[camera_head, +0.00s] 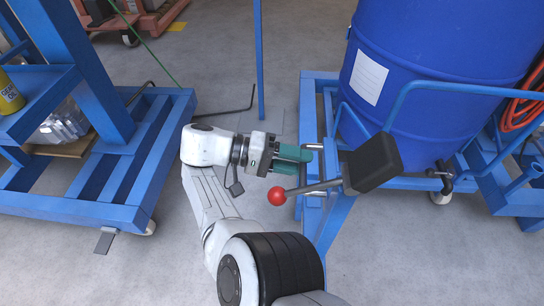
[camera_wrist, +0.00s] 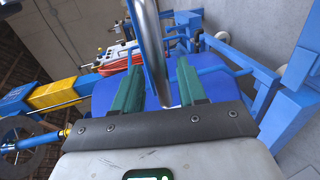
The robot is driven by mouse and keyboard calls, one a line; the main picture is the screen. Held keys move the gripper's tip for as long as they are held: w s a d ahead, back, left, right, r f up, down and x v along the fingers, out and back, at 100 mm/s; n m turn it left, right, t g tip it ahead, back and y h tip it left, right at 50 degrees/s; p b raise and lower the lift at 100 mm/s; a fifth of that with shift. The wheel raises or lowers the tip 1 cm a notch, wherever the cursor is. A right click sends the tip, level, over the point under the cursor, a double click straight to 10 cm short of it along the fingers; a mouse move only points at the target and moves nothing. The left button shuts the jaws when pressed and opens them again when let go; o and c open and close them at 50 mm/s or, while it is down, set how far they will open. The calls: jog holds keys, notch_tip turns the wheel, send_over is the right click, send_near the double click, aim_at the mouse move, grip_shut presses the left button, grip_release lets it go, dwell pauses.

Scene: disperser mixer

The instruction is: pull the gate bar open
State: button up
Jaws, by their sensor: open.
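A blue tubular bar (camera_head: 455,88), which looks like the gate bar, runs across the front of the blue drum (camera_head: 440,60) and bends down at its left end. My gripper (camera_head: 310,160) is left of the drum, its green fingers pointing right, with the bar's visible part farther right. In the wrist view my gripper (camera_wrist: 158,82) has its two green fingers apart. A shiny grey-blue tube (camera_wrist: 152,45) passes through the space between them. I cannot tell whether it is the gate bar or whether a finger touches it.
A blue wheeled frame (camera_head: 120,190) is at left, and a thin blue post (camera_head: 259,60) stands behind. Grey floor (camera_head: 420,260) is clear at front right.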

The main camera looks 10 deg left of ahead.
jog(key=shift+b+v, duration=2.85)
jog(key=shift+b, duration=2.15)
